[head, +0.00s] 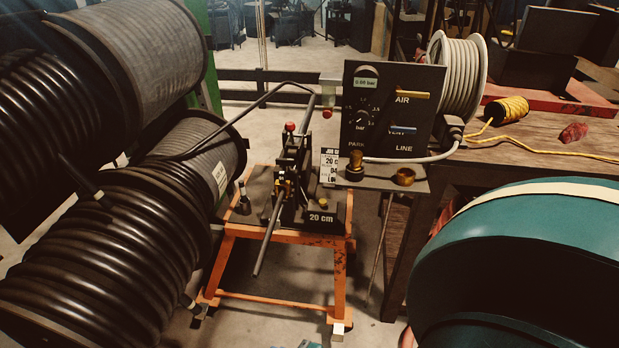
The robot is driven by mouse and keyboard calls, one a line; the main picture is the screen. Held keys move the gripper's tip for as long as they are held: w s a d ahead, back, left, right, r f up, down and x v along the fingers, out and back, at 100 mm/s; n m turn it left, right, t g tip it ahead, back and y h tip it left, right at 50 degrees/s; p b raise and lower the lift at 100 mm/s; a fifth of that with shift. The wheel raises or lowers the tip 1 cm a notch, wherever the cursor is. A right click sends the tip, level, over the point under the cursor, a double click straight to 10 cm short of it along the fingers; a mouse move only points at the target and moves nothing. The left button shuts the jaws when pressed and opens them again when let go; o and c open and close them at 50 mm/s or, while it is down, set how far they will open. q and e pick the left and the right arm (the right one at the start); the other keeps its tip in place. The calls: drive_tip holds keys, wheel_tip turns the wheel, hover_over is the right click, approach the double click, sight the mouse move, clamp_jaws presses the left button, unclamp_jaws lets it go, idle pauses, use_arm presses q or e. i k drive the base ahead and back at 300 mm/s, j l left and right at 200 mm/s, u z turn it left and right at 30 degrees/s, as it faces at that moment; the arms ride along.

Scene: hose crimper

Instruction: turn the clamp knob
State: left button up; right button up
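The hose crimper (289,170) is a dark machine on an orange stand in the middle of the head view. A red ball knob (290,127) sits on top of it, and a second red ball (327,114) is just to the right. I cannot tell for sure which of these is the clamp knob. A grey hose or rod end (265,247) slants down in front of the crimper. Neither of my grippers shows in this view.
Large black hose reels (110,235) fill the left side. A teal drum (520,270) blocks the lower right. A wooden bench (540,135) holds a grey hose reel (461,78) and yellow cord (507,110). Floor is open in front of the orange stand (280,304).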

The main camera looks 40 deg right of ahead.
sight(285, 164)
drive_tip(key=l+z, duration=0.1)
drive_tip(key=z, duration=0.6)
drive_tip(key=i+j, duration=0.05)
